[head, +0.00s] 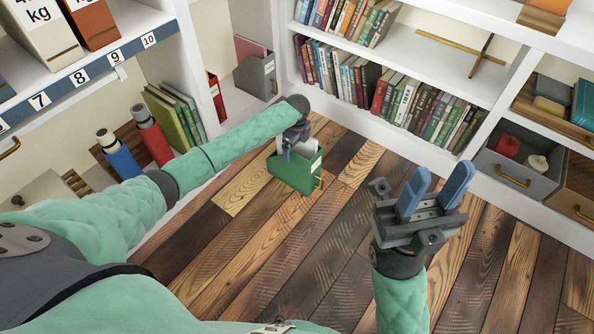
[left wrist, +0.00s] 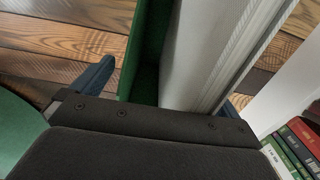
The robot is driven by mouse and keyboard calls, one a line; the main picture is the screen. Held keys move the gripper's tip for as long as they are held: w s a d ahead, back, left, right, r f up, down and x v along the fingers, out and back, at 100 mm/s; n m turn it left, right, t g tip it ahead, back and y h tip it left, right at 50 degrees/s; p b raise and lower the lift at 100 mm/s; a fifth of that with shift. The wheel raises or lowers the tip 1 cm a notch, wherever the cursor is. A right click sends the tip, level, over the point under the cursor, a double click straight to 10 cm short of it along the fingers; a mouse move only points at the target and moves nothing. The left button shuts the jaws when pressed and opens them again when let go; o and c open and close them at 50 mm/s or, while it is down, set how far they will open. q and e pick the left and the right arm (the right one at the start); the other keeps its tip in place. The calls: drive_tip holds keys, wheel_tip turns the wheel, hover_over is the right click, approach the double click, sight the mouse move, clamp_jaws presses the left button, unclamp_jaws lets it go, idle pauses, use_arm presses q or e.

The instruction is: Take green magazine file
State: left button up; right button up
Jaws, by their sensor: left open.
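The green magazine file (head: 292,178) stands upright on the plank floor with white papers in it. My left gripper (head: 290,150) is right at its top and partly hides it. In the left wrist view the file's green wall (left wrist: 148,45) and the white papers lie between the two blue fingers of my left gripper (left wrist: 165,90), which is open. I cannot tell whether the fingers touch the file. My right gripper (head: 443,172) is open and empty, raised over the floor to the right.
A grey drawer bin (head: 515,170) sits in the low right shelf. A grey magazine file (head: 257,75) stands in the back corner. Red (head: 152,138) and blue (head: 120,158) bottles are at left. Floor around the green file is clear.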

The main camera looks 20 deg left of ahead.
use_arm(q)
drive_tip(key=c, duration=1.6)
drive_tip(key=shift+r, duration=0.1)
drive_tip(key=shift+r, duration=0.15)
